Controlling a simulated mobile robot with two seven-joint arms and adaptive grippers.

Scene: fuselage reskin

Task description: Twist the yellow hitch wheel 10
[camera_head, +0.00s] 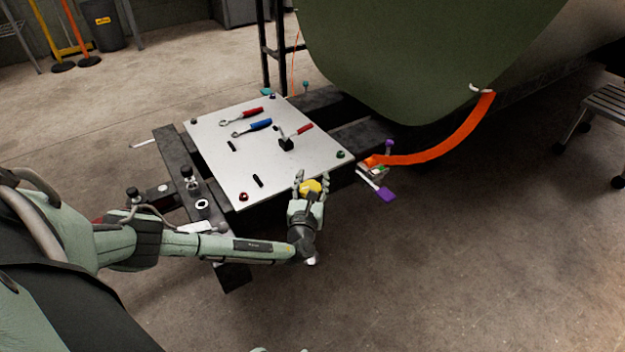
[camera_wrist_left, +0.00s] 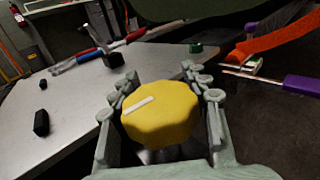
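The yellow hitch wheel (camera_head: 311,187) is at the near right edge of the white board, and it fills the middle of the left wrist view (camera_wrist_left: 160,114). It is a faceted knob with a pale bar mark on its face. My left gripper (camera_head: 311,180) reaches it from the near side, with its fingers on both sides of the wheel. In the left wrist view the fingers (camera_wrist_left: 165,95) lie close against the wheel's left and right edges. The wheel's mount is mostly hidden. My right gripper does not show clearly.
The white board (camera_head: 215,160) bears red and blue tools (camera_head: 252,128) and small black pieces. An orange strap (camera_head: 435,152) runs from the green fuselage (camera_head: 400,60) to a buckle beside purple handles (camera_head: 387,194).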

